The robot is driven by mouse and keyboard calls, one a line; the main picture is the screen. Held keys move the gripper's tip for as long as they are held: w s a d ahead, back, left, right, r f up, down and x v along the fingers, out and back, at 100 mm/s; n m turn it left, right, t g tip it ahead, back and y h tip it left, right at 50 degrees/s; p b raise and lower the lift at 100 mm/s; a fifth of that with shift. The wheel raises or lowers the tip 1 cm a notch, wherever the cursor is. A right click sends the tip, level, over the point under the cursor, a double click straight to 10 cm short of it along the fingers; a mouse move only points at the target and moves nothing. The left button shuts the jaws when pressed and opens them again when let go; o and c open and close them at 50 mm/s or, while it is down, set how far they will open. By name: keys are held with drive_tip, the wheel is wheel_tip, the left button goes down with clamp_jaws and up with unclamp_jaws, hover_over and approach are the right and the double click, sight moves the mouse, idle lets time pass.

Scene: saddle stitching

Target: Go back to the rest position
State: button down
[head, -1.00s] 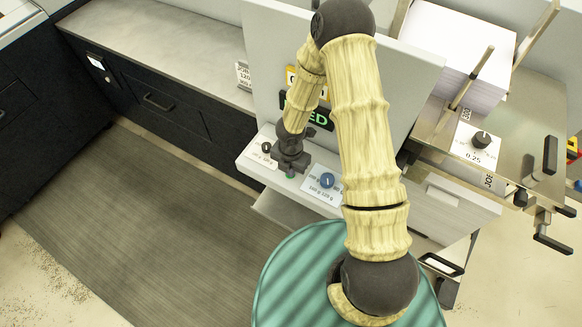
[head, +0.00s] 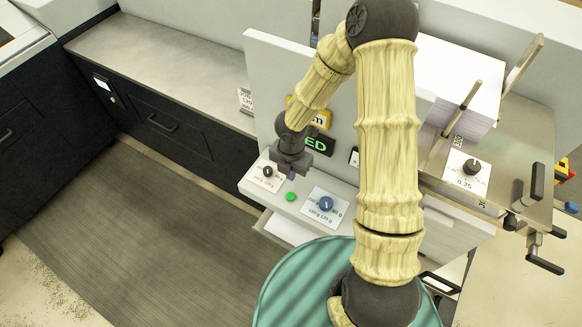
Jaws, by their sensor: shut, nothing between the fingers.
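My gripper (head: 291,164) is at the end of my bent arm, in the head view near the middle. It is shut and empty. It hangs just above the grey control shelf (head: 256,192), between the black knob on its left and the green button (head: 291,197) below it, apart from the button. The fingertips are small and dark, and the wrist partly hides the panel behind.
Behind my arm is a grey upright panel (head: 268,65) with a lit green sign (head: 318,144). A paper stack (head: 480,108) stands at right. The floor mat (head: 150,235) at left is clear.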

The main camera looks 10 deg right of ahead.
drive_tip(key=shift+r, duration=0.7)
drive_tip(key=s+d+r+m+t+b, duration=0.1)
drive_tip(key=s+d+r+m+b, duration=0.2)
drive_tip(key=m, duration=1.1)
drive_tip(key=s+d+r+m+t+b, duration=0.1)
drive_tip(key=s+d+r+m+b, duration=0.3)
drive_tip(key=m, duration=1)
drive_tip(key=shift+s+d+b, duration=0.75)
drive_tip(key=shift+s+b, duration=0.45)
drive_tip(key=shift+b, duration=0.55)
idle(2.8)
